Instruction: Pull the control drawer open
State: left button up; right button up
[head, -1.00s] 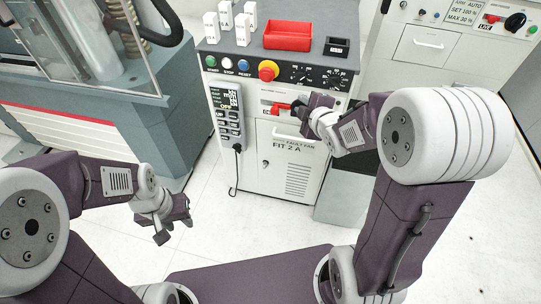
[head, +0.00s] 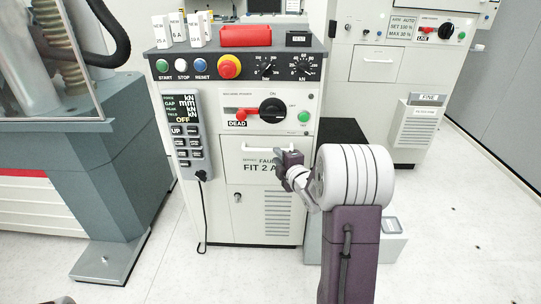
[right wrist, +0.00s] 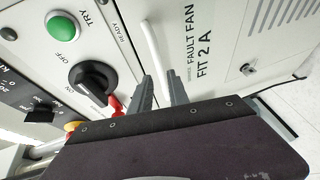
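The control drawer (head: 233,167) is a pale front on the cabinet, with a white bar handle (head: 262,148) along its top. It looks flush with the cabinet. My right gripper (head: 287,160) is at the handle's right end in the head view. My left gripper is out of view.
Above the drawer are a red lever (head: 241,115) over a DEAD label and a black rotary switch (head: 272,110). A handset (head: 186,125) with a hanging cable is left of them. A red tray (head: 246,36) sits on top. A grey machine (head: 110,150) stands left. Floor in front is clear.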

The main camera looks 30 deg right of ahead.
jog(key=b+x, duration=0.1)
jog(key=x, duration=0.5)
jog(key=shift+w+f, duration=0.1)
jog(key=shift+w, duration=0.3)
jog(key=shift+c, duration=0.2)
grip_shut()
dwell(0.7)
